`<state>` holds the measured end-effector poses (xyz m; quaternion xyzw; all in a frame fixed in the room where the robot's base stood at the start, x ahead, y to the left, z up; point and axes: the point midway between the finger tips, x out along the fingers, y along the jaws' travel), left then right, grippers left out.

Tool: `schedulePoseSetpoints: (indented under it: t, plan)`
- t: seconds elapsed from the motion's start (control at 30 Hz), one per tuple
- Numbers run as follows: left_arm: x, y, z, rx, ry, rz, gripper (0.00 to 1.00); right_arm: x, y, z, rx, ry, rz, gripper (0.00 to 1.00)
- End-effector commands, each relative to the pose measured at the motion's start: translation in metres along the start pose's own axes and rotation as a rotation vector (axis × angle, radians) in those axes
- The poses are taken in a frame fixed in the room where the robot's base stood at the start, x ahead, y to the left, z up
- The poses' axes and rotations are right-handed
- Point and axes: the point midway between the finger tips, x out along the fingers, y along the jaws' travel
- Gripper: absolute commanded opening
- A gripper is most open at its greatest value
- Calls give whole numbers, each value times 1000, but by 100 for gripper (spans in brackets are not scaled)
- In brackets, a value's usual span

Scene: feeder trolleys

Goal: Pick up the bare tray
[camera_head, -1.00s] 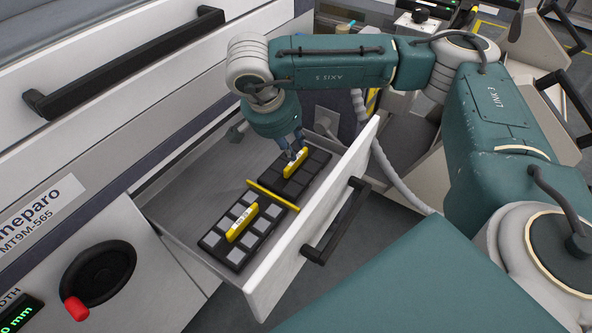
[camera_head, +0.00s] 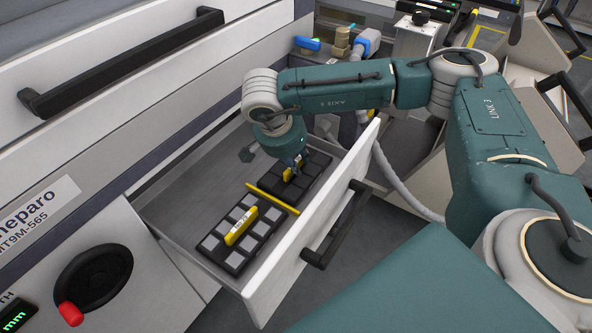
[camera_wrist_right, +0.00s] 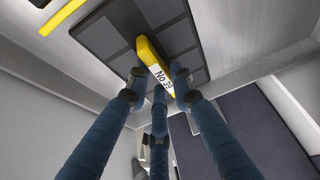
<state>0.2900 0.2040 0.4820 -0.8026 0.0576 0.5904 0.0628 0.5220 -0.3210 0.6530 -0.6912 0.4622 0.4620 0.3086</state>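The bare tray (camera_head: 318,166) is dark with dark, empty-looking cells and a yellow grip bar. It lies at the far end of the open drawer. In the right wrist view, its dark plate (camera_wrist_right: 112,38) and yellow bar (camera_wrist_right: 150,52), labelled "No 39", show close up. My right gripper (camera_head: 293,168) is low over this tray. In the wrist view its blue fingers (camera_wrist_right: 159,80) stand on both sides of the bar, with small gaps seeming to remain. The fingertips partly hide the bar in the head view. My left gripper is not in view.
A second tray (camera_head: 213,243) with light grey squares and a yellow bar lies nearer in the drawer. A yellow divider (camera_head: 272,199) separates the trays. The drawer's front wall (camera_head: 300,240) with its black handle (camera_head: 337,225) stands close beside them. The drawer's left floor is bare.

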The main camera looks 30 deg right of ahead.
Motion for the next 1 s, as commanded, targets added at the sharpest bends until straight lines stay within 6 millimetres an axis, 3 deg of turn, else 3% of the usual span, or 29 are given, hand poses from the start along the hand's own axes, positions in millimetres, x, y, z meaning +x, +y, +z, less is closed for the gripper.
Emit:
schedulePoseSetpoints:
  t: [0.4,0.43,0.53,1.0]
  plan:
    - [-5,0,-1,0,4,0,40,2,0,1,0,0,0,22]
    - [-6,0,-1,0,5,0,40,2,0,1,0,0,0,20]
    - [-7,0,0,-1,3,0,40,2,0,1,0,0,0,0]
    - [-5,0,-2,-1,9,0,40,-3,0,-1,1,1,-1,0]
